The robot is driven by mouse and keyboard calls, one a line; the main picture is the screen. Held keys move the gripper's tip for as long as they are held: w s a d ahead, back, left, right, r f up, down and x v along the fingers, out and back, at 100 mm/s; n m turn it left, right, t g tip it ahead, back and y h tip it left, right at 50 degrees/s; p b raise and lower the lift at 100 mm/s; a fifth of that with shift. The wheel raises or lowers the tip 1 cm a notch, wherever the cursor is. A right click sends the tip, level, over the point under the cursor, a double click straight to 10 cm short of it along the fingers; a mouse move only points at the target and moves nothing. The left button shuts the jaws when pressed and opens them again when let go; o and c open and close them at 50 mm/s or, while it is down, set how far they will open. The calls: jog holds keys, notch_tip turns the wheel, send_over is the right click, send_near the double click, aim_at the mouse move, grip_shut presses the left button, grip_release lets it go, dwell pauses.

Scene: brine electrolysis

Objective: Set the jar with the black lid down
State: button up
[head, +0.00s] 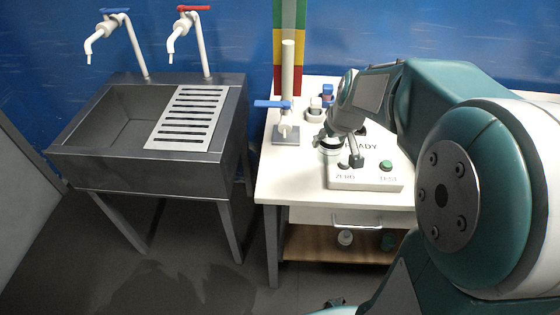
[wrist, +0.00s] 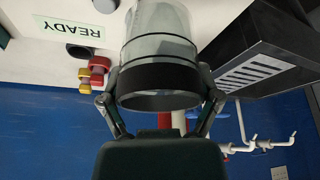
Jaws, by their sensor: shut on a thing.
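The jar with the black lid (wrist: 160,42) is clear, with a dark band around its lid end, and fills the upper middle of the wrist view. My gripper (wrist: 161,90) is shut on it, one finger on each side at the black band. In the head view, my gripper (head: 328,134) is over the white table (head: 283,186), left of the box marked READY (head: 348,180). Only a pale piece of the jar (head: 328,149) shows there below my gripper. I cannot tell whether its base touches the table.
The box has a green button (head: 386,165) and labels ZERO and TEST. A white post with a blue-handled tap (head: 286,105) stands left of my gripper. Small bottles (head: 315,108) stand behind. A metal sink (head: 120,160) is at left. The table's front left is clear.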

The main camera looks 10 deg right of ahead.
jog(key=w+a+f, duration=0.8)
jog(key=a+f, duration=0.1)
notch_tip(320, 180, down, 4)
jog(key=shift+w+a+r, duration=0.1)
jog(key=shift+r, duration=0.15)
jog(key=o, duration=1.1)
